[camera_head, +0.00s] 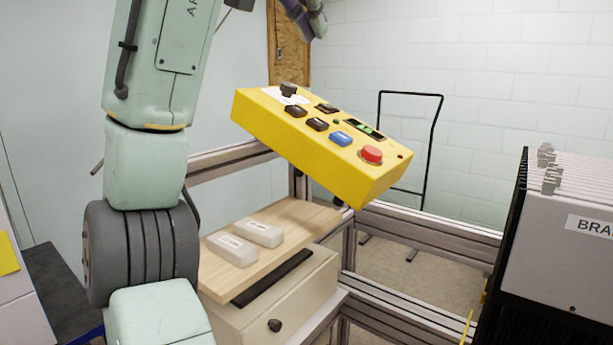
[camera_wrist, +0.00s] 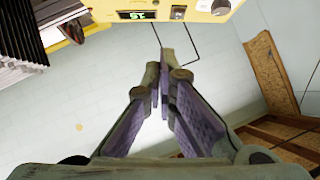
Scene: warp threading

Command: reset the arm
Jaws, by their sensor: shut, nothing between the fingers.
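My gripper (camera_head: 316,24) shows only in part at the top of the head view, above and behind the yellow control box. In the wrist view my gripper (camera_wrist: 163,62) has its two purple-padded fingers converging at the tips, shut with nothing between them. The yellow control box (camera_head: 335,178) has a red button, a blue button, several dark switches and a green display. Its face also shows along the top of the wrist view (camera_wrist: 105,8), apart from my fingertips.
Below the box, a wooden board (camera_head: 236,273) bears two pale labelled blocks (camera_head: 231,250), (camera_head: 257,233) on a drawer unit (camera_head: 262,315). A black-sided machine (camera_head: 560,235) stands at right. A black cart handle (camera_head: 411,94) stands behind the metal frame (camera_head: 430,226).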

